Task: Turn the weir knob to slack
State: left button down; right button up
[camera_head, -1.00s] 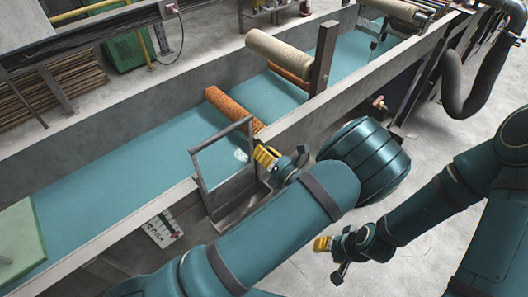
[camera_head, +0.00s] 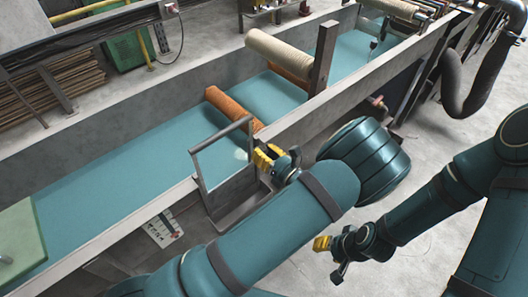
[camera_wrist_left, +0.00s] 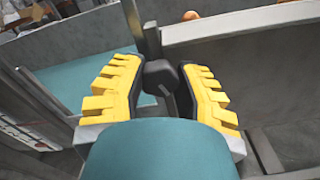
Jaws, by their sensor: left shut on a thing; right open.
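The weir knob is a dark, blocky knob (camera_wrist_left: 160,76) between the yellow toothed fingers of my left gripper (camera_wrist_left: 160,88) in the left wrist view. The fingers are shut on it from both sides. In the head view my left gripper (camera_head: 267,159) is at the near wall of the long tank, beside the grey metal frame of the weir (camera_head: 222,155). The knob is hidden there behind the fingers. My right gripper (camera_head: 328,252) is open and empty, low over the floor at the near side. No slack mark can be read.
The tank holds teal water (camera_head: 120,185) and an orange roller (camera_head: 230,106). A cream roller (camera_head: 279,54) and a brown upright post (camera_head: 324,58) stand farther back. A small label plate (camera_head: 162,229) is on the near wall.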

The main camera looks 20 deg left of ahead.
pick_arm(q)
jog(key=shift+r+n, duration=0.1)
jog(key=shift+n, duration=1.1)
jog(key=shift+a, duration=0.1)
jog(key=c, duration=0.6)
grip_release()
jog(key=v, duration=0.7)
jog(key=shift+d, duration=0.25)
jog(key=shift+s, duration=0.1)
